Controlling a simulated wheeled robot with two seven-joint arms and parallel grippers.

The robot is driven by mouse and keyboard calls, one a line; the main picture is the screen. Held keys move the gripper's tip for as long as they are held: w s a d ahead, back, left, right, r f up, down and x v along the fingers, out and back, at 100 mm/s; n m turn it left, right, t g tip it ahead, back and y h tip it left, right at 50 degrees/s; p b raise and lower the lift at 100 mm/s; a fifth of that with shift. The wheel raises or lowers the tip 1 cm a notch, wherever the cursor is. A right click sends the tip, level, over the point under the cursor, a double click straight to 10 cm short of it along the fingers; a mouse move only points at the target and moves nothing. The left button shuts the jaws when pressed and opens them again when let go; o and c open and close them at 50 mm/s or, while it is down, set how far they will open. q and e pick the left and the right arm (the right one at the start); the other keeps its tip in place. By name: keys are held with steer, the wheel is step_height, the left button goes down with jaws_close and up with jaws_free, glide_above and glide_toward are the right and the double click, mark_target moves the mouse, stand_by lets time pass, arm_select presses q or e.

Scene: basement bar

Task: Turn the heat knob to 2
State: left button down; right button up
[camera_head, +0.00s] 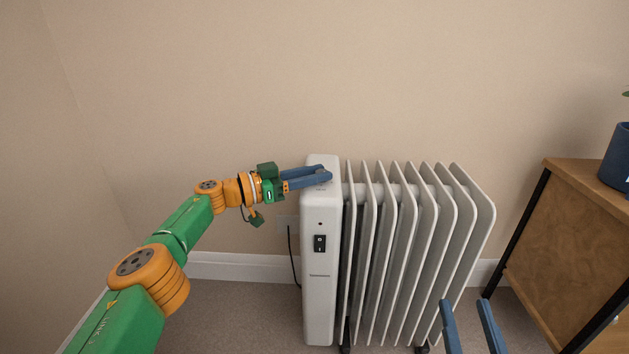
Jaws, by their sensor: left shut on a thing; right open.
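A white oil-filled heater (321,285) stands against the wall in the middle of the head view. Its control panel has a dark switch (320,243) on the front. My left gripper (326,174) reaches in from the left, with its blue fingers over the panel's top, shut on the heat knob. The knob itself is hidden by the fingers, so its setting cannot be read. My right gripper (468,318) is at the bottom right, open and empty, in front of the heater's fins (414,220).
A wooden cabinet (560,240) with a dark frame stands at the right, with a blue pot (616,160) on it. A black cord (292,258) runs down left of the heater from a wall outlet. Carpet (235,315) left of the heater is clear.

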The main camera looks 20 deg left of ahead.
arm_select(q)
steer(key=shift+f, duration=0.1)
arm_select(e)
steer(key=shift+s+r+t+y, duration=0.1)
steer(key=shift+s+r+t, duration=0.15)
steer(key=shift+r, duration=0.25)
steer(key=shift+s+r+t+y, duration=0.15)
steer(key=shift+r+t, duration=0.15)
steer(key=shift+r, duration=0.2)
steer(key=shift+s+r+t+y, duration=0.1)
steer(key=shift+s+r+t, duration=0.15)
steer(key=shift+r, duration=0.25)
arm_select(q)
steer(key=c, duration=0.5)
jaws_free()
steer(key=shift+c, duration=0.2)
arm_select(e)
steer(key=shift+w, duration=0.1)
